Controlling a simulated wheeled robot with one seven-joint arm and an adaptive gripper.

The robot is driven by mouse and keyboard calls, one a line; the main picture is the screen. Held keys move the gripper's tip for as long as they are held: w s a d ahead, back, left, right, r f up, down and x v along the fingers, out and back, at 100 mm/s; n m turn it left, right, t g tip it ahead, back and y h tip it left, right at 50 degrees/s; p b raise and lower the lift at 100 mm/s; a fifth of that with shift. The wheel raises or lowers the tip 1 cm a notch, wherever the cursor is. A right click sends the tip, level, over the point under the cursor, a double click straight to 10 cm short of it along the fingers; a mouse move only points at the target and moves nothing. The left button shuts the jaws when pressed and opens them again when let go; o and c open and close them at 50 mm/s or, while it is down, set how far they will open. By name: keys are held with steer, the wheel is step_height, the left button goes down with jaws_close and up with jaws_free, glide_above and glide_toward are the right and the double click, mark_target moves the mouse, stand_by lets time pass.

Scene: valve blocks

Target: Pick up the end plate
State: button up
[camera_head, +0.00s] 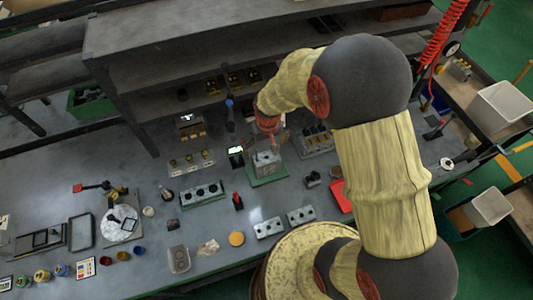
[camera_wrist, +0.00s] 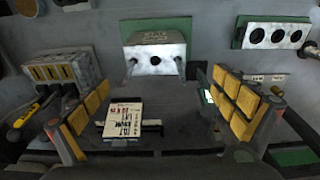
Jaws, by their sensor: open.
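My gripper (camera_wrist: 160,84) is open, with yellow-padded fingers spread wide at left and right in the wrist view. Nothing is between the pads. A silver metal block (camera_wrist: 157,62) with one dark round hole in its face sits just beyond the fingertips, on a green mat (camera_wrist: 183,27); it may be the end plate, but I cannot tell for sure. In the head view, my red gripper (camera_head: 271,133) is just above and behind this grey block (camera_head: 266,163), which stands on its green base (camera_head: 268,179). I cannot see contact between them.
A three-hole block (camera_wrist: 276,36) on green is at right in the wrist view, and a multi-slot block (camera_wrist: 63,72) is at left. A shelf (camera_head: 180,75) overhangs the back of the bench.

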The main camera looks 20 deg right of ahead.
mark_target(267, 157)
step_height(267, 157, down, 2)
steer(key=f, duration=0.5)
steer(key=shift+w+d+f, duration=0.3)
steer(key=shift+d, duration=0.1)
steer(key=c, duration=0.4)
steer(key=c, duration=1)
steer(key=shift+r, duration=0.1)
steer(key=shift+c, duration=0.3)
step_height(267, 157, up, 18)
